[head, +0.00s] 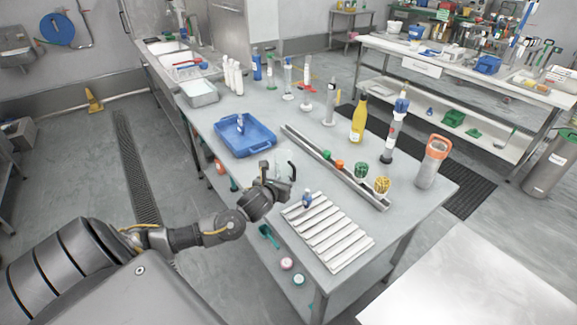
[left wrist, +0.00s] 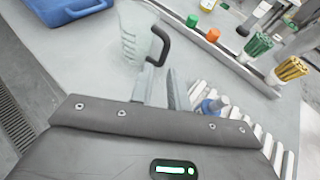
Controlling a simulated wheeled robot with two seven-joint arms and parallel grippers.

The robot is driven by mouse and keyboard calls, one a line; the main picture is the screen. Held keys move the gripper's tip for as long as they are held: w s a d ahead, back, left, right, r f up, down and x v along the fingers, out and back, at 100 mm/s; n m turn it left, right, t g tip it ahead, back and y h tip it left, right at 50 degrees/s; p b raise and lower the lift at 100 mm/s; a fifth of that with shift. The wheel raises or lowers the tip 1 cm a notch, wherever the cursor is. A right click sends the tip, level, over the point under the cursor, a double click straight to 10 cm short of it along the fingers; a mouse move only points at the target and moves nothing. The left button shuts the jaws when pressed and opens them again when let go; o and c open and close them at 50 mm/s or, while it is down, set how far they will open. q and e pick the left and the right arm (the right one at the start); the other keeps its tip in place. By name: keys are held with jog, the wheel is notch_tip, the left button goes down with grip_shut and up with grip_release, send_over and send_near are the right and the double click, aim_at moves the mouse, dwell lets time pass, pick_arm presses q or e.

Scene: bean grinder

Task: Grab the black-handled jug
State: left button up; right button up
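The clear, ribbed jug with a black handle stands upright on the grey table. In the left wrist view the jug (left wrist: 135,38) is just beyond my fingers, with its black handle (left wrist: 164,44) on the right. In the head view the jug (head: 282,160) is faint and partly hidden by my gripper. My left gripper (head: 277,178) is over the near left edge of the table. Its two fingers (left wrist: 159,80) are apart with nothing between them, pointing toward the lower part of the jug and handle. My right gripper is in neither view.
A blue tray (head: 246,148) lies behind the jug. A white slatted rack (head: 327,236) with a small blue-topped item lies to the right. A long metal rail (head: 325,160), holding green and yellow bundles, runs beyond. A yellow bottle (head: 358,121) and an orange-topped container (head: 431,165) stand farther right.

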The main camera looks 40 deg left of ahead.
aim_at(294, 171)
pick_arm(q)
jog(key=w, duration=0.2)
jog(key=w+f, duration=0.1)
jog(key=w, duration=0.1)
jog(key=shift+w+a+f+p, duration=0.2)
jog(key=shift+w+p, duration=0.1)
jog(key=shift+p, duration=0.1)
jog(key=shift+w+f, duration=0.2)
jog(key=shift+w, duration=0.1)
jog(key=shift+a, duration=0.15)
jog(key=shift+w+a, duration=0.1)
jog(key=p+x, duration=0.1)
jog(key=x, duration=0.4)
jog(key=shift+r+p, duration=0.15)
jog(key=shift+p, duration=0.25)
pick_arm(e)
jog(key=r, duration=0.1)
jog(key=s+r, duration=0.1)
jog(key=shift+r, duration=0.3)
pick_arm(q)
grip_shut()
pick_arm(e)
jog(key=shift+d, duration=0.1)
